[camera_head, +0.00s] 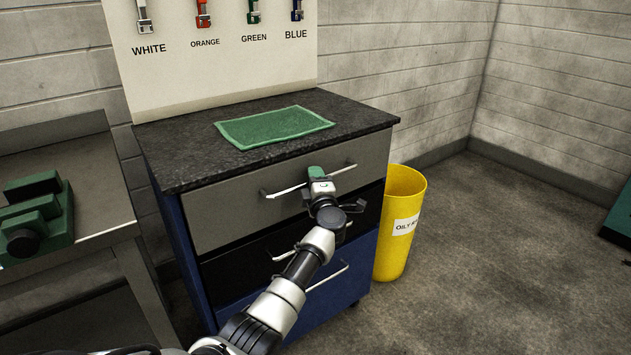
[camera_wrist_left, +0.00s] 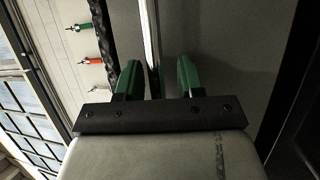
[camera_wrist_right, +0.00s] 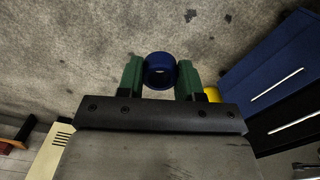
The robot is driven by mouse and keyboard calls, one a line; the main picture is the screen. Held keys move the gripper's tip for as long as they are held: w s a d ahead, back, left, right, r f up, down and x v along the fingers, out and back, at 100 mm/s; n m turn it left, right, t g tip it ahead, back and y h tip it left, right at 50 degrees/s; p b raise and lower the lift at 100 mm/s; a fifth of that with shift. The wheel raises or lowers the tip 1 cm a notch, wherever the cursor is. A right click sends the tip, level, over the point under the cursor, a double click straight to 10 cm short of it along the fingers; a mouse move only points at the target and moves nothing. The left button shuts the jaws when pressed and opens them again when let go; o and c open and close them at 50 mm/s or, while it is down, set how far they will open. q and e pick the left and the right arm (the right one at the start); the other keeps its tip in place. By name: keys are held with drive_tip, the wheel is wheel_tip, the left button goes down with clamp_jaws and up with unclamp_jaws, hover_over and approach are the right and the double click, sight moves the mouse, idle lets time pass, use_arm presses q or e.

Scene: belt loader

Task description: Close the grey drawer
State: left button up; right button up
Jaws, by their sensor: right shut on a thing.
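The grey drawer (camera_head: 240,207) is the top drawer of a cabinet under a dark worktop. Its front sits close beneath the worktop edge; I cannot tell whether a small gap is left. Its bar handle (camera_head: 343,170) runs across the front. My left gripper (camera_head: 317,174) is at this handle. In the left wrist view the handle bar (camera_wrist_left: 151,40) passes between the two green fingers, with space on both sides, so the gripper is open. My right gripper (camera_wrist_right: 160,78) shows only in its wrist view, shut on a blue ring-like part (camera_wrist_right: 160,71).
Below are a black drawer (camera_head: 225,277) and a blue drawer (camera_head: 335,295). A green mat (camera_head: 275,127) lies on the worktop (camera_head: 185,160). A yellow bin (camera_head: 400,215) stands right of the cabinet. A bench with a green vise (camera_head: 35,215) is at left.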

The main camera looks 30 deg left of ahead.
use_arm(q)
drive_tip(key=shift+d, duration=0.15)
drive_tip(key=shift+s+d, duration=0.1)
drive_tip(key=shift+d, duration=0.05)
drive_tip(key=p+v, duration=0.1)
drive_tip(key=v, duration=1)
drive_tip(key=shift+s+d+p, duration=0.2)
drive_tip(key=shift+s+p, duration=0.05)
drive_tip(key=shift+p, duration=0.1)
drive_tip(key=shift+f, duration=0.15)
